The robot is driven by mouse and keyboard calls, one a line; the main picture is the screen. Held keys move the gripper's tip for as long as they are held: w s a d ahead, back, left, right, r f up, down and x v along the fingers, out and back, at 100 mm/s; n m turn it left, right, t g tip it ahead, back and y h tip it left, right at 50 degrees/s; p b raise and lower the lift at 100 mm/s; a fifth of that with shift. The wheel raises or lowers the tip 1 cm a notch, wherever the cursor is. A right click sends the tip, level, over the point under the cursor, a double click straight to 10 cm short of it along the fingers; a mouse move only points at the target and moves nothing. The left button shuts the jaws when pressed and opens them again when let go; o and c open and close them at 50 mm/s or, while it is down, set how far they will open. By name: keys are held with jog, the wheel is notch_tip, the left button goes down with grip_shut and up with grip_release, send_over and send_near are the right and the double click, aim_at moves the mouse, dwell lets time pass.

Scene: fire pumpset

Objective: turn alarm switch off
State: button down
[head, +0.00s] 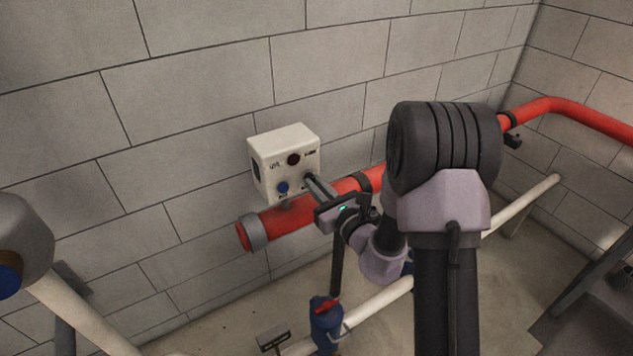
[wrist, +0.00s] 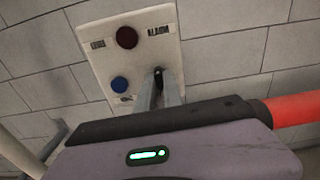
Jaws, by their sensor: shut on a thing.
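The alarm switch box (head: 286,160) is a white box on the block wall, left of centre in the head view. Its face (wrist: 105,52) fills the upper middle of the wrist view. It has a dark red round part (wrist: 127,37) at the top, a blue round part (wrist: 120,83) at lower left, and printed labels, one reading "ALARM". A small dark switch (wrist: 158,71) is at lower right of the face. My gripper (head: 310,180) reaches the face there, its fingers shut on the switch. The fingers hide most of the switch, so its setting cannot be read.
A red pipe (head: 284,217) runs along the wall just below the box, under my gripper. A white pipe (head: 378,301) and a blue valve with a red handle (head: 326,318) are lower down. A grey rounded body (head: 20,240) stands at far left. The wall above the box is clear.

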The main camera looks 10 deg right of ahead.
jog(key=shift+m, duration=0.3)
dwell(0.4)
jog(key=c, duration=1.5)
grip_release()
jog(key=shift+w, duration=0.1)
jog(key=p+v, duration=0.8)
jog(key=v, duration=0.9)
jog(key=shift+s+p, duration=0.25)
jog(key=shift+p, duration=0.1)
